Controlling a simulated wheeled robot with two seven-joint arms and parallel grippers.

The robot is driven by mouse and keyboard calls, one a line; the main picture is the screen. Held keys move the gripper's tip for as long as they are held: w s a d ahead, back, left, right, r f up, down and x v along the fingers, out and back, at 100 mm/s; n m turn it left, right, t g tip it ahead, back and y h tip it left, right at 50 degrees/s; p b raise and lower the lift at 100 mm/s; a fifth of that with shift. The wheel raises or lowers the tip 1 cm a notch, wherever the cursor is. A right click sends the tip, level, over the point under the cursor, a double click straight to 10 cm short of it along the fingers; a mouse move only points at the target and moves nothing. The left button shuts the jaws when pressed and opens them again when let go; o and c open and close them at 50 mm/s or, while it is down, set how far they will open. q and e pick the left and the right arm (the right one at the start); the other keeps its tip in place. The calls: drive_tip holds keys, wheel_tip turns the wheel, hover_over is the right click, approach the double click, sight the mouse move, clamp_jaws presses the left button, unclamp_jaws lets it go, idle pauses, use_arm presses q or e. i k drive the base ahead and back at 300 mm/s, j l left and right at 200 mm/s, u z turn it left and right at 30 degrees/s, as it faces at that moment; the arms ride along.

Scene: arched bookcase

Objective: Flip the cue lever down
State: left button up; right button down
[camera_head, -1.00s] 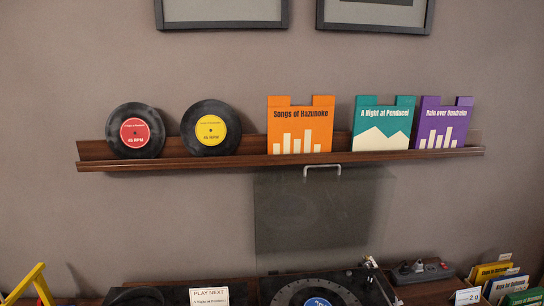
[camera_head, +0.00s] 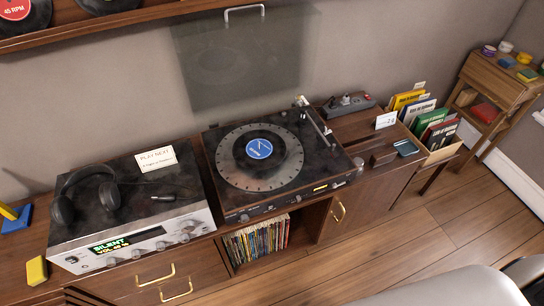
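The turntable (camera_head: 227,205) sits on the wooden cabinet with its clear lid (camera_head: 240,60) raised behind it. A black record with a blue label (camera_head: 259,148) lies on the platter. The tonearm (camera_head: 318,128) runs along the right side of the platter. The cue lever is too small to tell apart from the tonearm parts, so I cannot tell if it is up or down. Neither of my grippers is in view.
An amplifier (camera_head: 130,244) with headphones (camera_head: 62,208) and a card (camera_head: 156,159) on top stands left of the turntable. A power strip (camera_head: 349,104), a small white card (camera_head: 386,120) and a crate of records (camera_head: 443,153) are to the right.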

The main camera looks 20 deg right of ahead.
sight(334, 185)
drive_tip(key=z, duration=1.15)
